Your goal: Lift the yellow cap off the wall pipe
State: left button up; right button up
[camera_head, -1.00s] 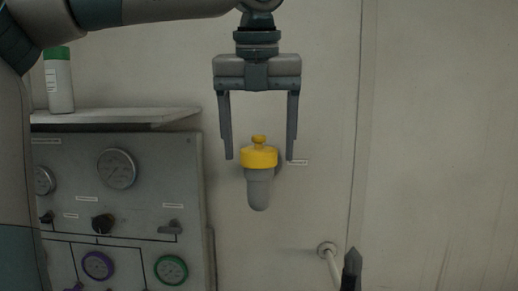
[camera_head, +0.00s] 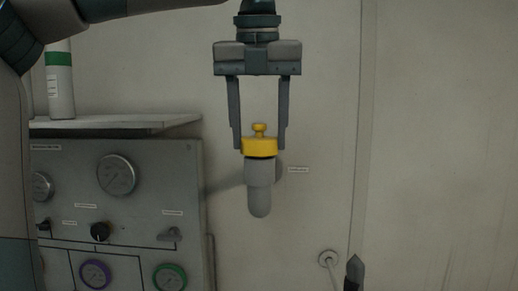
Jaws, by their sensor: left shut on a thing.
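The yellow cap (camera_head: 260,147) is at the top of the grey wall pipe (camera_head: 260,190), a short upright pipe with a rounded lower end. My left gripper (camera_head: 260,149) comes down from above, with one finger against each side of the cap, shut on it. The cap's small knob stands up between the fingers. More of the pipe's upper part shows below the cap, with a thin dark line between them. I cannot tell whether the cap is fully clear of the pipe. A dark pointed tip (camera_head: 354,272) at the bottom edge looks like part of my right gripper; the rest is out of frame.
A grey gauge panel (camera_head: 150,205) with knobs and valves is on the wall to the left. Above it, a shelf (camera_head: 120,123) holds a white bottle (camera_head: 60,90) with a green band. A round wall fitting (camera_head: 328,258) is at the lower right.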

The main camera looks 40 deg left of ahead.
pick_arm(q)
notch_tip(320, 180, up, 6)
jog(key=shift+r, duration=0.6)
